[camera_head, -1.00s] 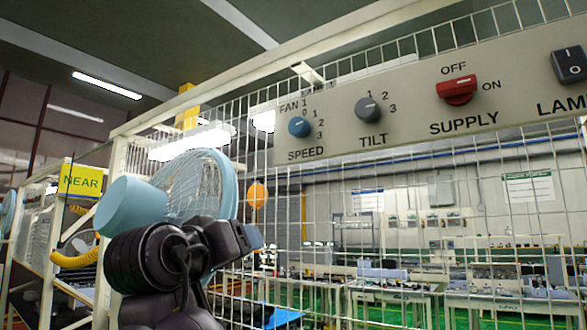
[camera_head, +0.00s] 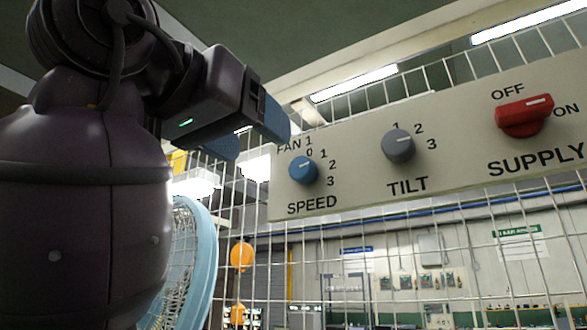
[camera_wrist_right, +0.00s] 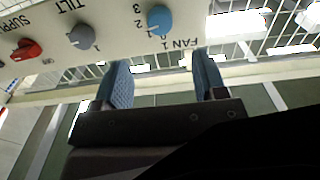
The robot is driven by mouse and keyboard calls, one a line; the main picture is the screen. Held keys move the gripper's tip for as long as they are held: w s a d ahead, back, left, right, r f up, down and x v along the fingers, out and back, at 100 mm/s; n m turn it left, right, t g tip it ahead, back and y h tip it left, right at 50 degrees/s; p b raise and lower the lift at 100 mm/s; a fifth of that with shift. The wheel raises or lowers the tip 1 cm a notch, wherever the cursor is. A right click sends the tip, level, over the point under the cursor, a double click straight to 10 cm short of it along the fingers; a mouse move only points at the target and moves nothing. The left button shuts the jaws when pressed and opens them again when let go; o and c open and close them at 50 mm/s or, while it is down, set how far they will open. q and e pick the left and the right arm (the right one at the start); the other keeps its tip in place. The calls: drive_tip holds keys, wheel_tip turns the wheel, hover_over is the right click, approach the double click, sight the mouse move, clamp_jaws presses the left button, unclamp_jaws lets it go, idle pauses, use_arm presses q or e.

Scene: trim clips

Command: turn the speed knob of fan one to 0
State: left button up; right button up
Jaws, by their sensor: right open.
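The blue speed knob (camera_head: 303,170) of fan one sits on the beige panel under the "FAN 1" label, with 0, 1, 2 and 3 around its upper right side. Its pale mark is small; I cannot tell which number it points to. The knob also shows in the right wrist view (camera_wrist_right: 160,18). My right gripper (camera_head: 250,133) is open and empty, up and left of the knob and apart from it. In the right wrist view its two blue fingers (camera_wrist_right: 163,76) are spread, with the knob beyond the gap between them. My left gripper is not in view.
The grey tilt knob (camera_head: 398,146) and the red supply switch (camera_head: 524,117) are on the same panel (camera_head: 455,150), right of the speed knob. A wire mesh fence (camera_head: 400,240) runs below the panel. A light blue fan (camera_head: 205,255) stands behind my right arm.

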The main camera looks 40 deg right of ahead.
sight(299, 169)
drive_tip(key=x, duration=1)
drive_tip(key=shift+a, duration=0.1)
drive_tip(key=c, duration=0.9)
